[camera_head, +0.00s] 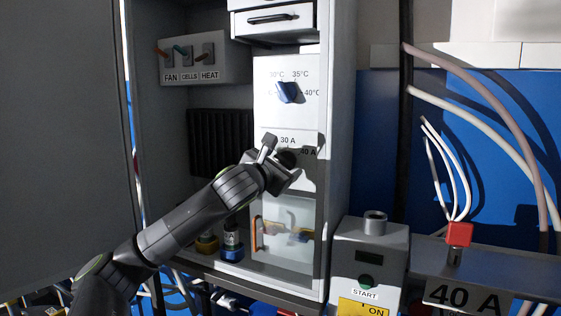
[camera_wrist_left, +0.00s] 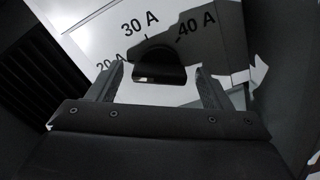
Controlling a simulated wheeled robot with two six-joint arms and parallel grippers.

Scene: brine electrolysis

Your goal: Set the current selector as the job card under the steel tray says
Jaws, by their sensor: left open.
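The current selector is a dark round knob (camera_wrist_left: 158,62) on a white panel, with 20 A, 30 A and 40 A printed around it. In the head view the knob (camera_head: 287,157) is partly hidden by my left gripper (camera_head: 279,161). My left gripper is open, with one finger on each side of the knob in the wrist view; I cannot tell whether they touch it. The knob's exact setting is unclear. A grey card (camera_head: 466,297) reading 40 A is at the lower right. No steel tray is clearly visible. My right gripper is out of view.
A blue temperature knob (camera_head: 289,92) sits above the selector. Three switches (camera_head: 187,52) labelled FAN, CELLS and HEAT are at upper left. A clear-fronted compartment (camera_head: 284,232) lies below. A grey START box (camera_head: 368,262) stands to the right. A large dark panel (camera_head: 60,120) fills the left.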

